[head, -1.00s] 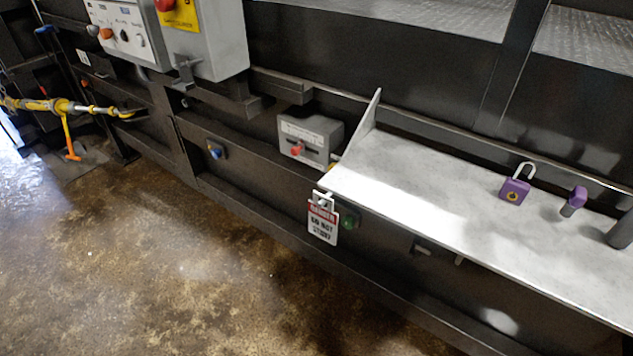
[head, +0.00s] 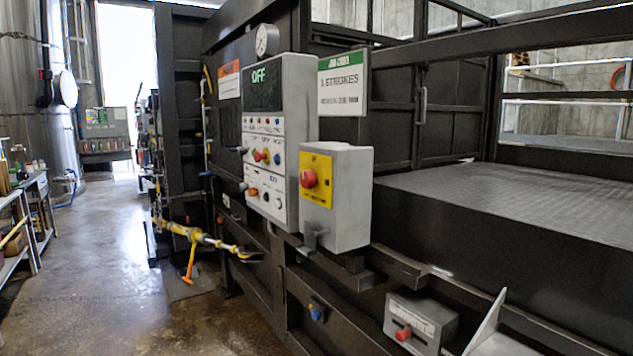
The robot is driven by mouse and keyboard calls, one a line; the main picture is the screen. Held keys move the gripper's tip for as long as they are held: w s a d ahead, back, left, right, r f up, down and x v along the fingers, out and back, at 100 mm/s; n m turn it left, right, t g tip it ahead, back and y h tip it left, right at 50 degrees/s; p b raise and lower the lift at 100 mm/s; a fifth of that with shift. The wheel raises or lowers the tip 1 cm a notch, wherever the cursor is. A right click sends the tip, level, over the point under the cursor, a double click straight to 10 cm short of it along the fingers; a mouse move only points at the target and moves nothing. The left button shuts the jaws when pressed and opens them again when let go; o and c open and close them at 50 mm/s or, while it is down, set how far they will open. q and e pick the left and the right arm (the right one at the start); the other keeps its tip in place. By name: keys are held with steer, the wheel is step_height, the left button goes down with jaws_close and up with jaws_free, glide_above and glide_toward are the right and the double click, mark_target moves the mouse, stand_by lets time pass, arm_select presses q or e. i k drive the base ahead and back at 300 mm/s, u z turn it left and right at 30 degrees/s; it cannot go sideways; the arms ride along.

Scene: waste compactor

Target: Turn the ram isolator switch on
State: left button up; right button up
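A grey box (head: 348,220) on the machine front bears a yellow plate (head: 316,192) with a red knob (head: 309,178). Lower right, a smaller grey box (head: 425,314) has a slot and a red knob (head: 403,333). I cannot tell from the lettering which of the two is the ram isolator switch. The tall control panel (head: 277,110) beside the upper box shows "OFF" in green on a dark display (head: 265,82). Neither of my grippers is in view.
A white and green sign (head: 342,82) reads "3 STROKES". A yellow bar tool with an orange handle (head: 190,262) juts out at the machine's left. A blue knob (head: 316,312) sits low on the frame. Shelves (head: 22,215) stand far left. The floor (head: 110,280) between is clear.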

mark_target(307, 179)
steer(key=u, duration=1.8)
steer(key=i, duration=2.55)
steer(key=z, duration=3.55)
